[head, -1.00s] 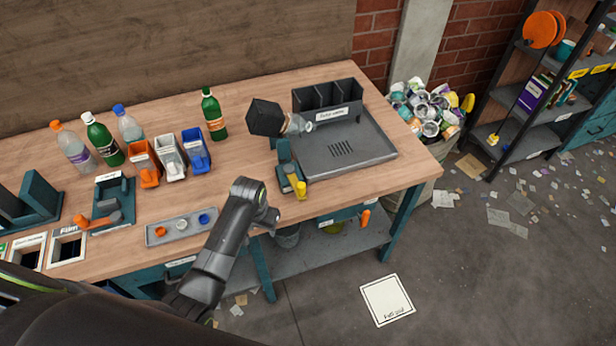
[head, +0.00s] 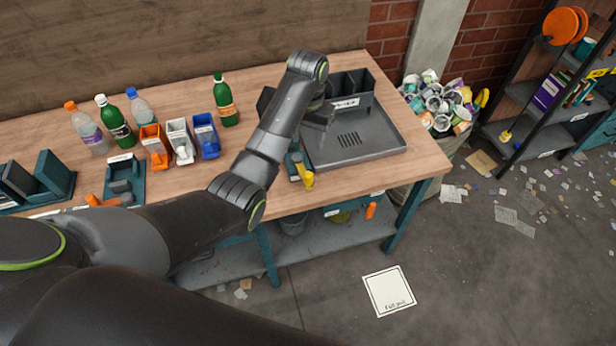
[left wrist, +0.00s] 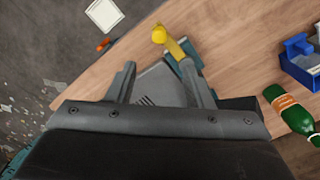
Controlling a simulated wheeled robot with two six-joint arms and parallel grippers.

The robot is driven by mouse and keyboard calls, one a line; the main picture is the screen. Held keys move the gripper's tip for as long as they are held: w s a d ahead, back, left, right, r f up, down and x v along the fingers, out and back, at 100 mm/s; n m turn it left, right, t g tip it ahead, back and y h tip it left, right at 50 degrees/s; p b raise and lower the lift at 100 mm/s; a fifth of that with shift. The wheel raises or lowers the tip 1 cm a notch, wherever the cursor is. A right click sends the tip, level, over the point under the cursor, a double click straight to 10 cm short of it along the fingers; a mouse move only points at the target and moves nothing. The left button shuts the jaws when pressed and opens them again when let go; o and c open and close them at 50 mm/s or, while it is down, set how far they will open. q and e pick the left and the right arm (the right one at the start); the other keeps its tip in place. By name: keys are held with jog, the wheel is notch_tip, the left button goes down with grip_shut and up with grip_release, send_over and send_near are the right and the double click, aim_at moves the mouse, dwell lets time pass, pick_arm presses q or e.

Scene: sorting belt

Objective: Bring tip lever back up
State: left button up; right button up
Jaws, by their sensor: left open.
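The tip lever (head: 307,180) has a yellow knob and stands on a teal base (head: 292,163) at the left front of the grey tray; it looks lowered toward the table's front edge. In the left wrist view the yellow lever (left wrist: 159,35) lies ahead of the fingers, its teal base by the right finger. My left gripper (head: 322,113) is over the tray's left part, partly hidden by its own wrist. In the left wrist view the gripper (left wrist: 160,85) shows two spread fingers with nothing held between them. My right gripper is not in view.
The grey tray (head: 375,143) has upright dark compartments (head: 350,90) at its back. A dark block (head: 265,99) is mostly hidden behind my arm. Bottles and small orange, white and blue bins (head: 206,137) stand to the left. A full can bin (head: 440,110) stands at right.

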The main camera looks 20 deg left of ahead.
pick_arm(q)
jog(key=b, duration=0.4)
send_over(308, 175)
notch_tip(308, 175, down, 5)
notch_tip(308, 175, down, 3)
jog(key=shift+w+p, duration=0.1)
jog(key=shift+p, duration=0.8)
notch_tip(308, 175, down, 7)
jog(key=shift+r+p, duration=0.1)
jog(key=shift+p, duration=0.2)
jog(key=shift+f, duration=0.6)
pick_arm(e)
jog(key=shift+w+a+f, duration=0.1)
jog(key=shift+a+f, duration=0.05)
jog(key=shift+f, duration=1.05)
pick_arm(q)
jog(key=shift+c, duration=0.4)
grip_shut()
